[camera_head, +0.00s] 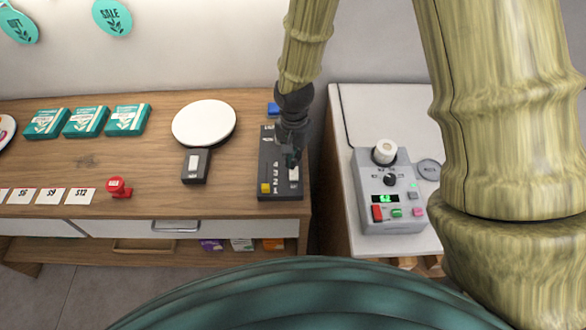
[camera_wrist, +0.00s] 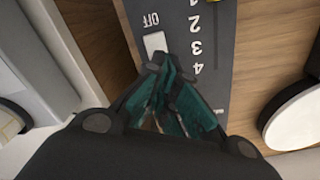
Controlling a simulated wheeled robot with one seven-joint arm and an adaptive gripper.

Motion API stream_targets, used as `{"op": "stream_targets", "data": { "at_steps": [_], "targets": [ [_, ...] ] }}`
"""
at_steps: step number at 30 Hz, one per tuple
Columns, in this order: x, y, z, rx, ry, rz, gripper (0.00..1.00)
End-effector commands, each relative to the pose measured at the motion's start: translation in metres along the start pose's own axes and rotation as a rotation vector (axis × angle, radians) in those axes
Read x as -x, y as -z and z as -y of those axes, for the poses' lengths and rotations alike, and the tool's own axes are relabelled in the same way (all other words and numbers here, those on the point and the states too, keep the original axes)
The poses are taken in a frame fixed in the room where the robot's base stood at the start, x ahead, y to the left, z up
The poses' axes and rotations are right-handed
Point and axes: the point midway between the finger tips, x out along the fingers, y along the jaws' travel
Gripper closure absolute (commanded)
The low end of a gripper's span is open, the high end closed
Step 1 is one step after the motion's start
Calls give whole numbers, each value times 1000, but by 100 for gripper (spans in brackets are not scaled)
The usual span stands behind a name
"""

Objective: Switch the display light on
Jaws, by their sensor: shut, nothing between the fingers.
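A dark grey control panel (camera_head: 281,190) lies near the right end of the wooden counter. It has a yellow knob (camera_head: 265,188) and a white switch piece (camera_head: 294,173). In the wrist view the panel (camera_wrist: 215,65) carries the word OFF and the numbers 1 to 4, and the white switch piece (camera_wrist: 155,41) shows beside OFF. My gripper (camera_head: 291,159) is shut and empty above the panel. In the wrist view its teal fingertips (camera_wrist: 166,66) are right beside the white piece and overlap its edge; I cannot tell if they touch.
A round white disc (camera_head: 204,122) with a small dark switch box (camera_head: 195,166) stands left of the panel. Teal boxes (camera_head: 87,121), price cards (camera_head: 48,196) and a red stamp (camera_head: 118,188) lie further left. A grey device (camera_head: 389,214) stands on the right counter, across a gap.

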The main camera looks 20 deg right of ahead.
Motion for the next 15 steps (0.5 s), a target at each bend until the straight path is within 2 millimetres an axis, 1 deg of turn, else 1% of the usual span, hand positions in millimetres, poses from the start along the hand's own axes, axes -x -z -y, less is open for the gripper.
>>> {"op": "stream_targets", "data": {
  "at_steps": [1, 15],
  "targets": [
    [6, 0, 0, 0, 0, 0, 100],
    [34, 0, 0, 0, 0, 0, 100]
  ]
}}
